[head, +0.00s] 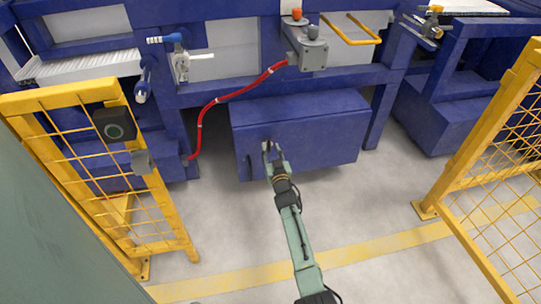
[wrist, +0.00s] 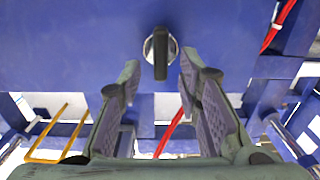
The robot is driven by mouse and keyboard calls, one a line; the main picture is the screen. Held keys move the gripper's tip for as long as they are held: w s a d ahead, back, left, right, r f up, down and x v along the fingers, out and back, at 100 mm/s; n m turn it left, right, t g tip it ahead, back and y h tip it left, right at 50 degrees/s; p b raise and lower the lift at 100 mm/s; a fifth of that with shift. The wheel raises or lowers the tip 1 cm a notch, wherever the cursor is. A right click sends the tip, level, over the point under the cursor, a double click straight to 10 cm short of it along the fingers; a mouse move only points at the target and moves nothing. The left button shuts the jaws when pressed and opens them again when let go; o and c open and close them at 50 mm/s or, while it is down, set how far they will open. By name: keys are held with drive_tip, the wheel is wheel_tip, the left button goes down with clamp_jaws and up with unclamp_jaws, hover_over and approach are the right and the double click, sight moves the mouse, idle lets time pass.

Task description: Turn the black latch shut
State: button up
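The black latch (wrist: 160,55) is a dark elongated knob on a round silver base in the blue panel. It stands upright in the wrist view, its long side running up and down the picture. My gripper (wrist: 160,72) is open and empty, with one finger on each side of the latch's lower end. Gaps show between both fingers and the latch, and I cannot tell how far short of the panel they stop. In the head view my gripper (head: 270,150) is at the left part of the blue box's front (head: 310,140); the latch cannot be made out there.
A red hose (head: 235,95) curves above and left of the box. A grey unit (head: 308,48) and a yellow handle (head: 352,32) sit above it. Yellow mesh fences stand at left (head: 115,170) and right (head: 490,160). The floor before the box is clear.

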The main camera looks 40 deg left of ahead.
drive_tip(key=shift+w+a, duration=0.3)
drive_tip(key=shift+a, duration=0.1)
drive_tip(key=shift+c, duration=0.2)
clamp_jaws()
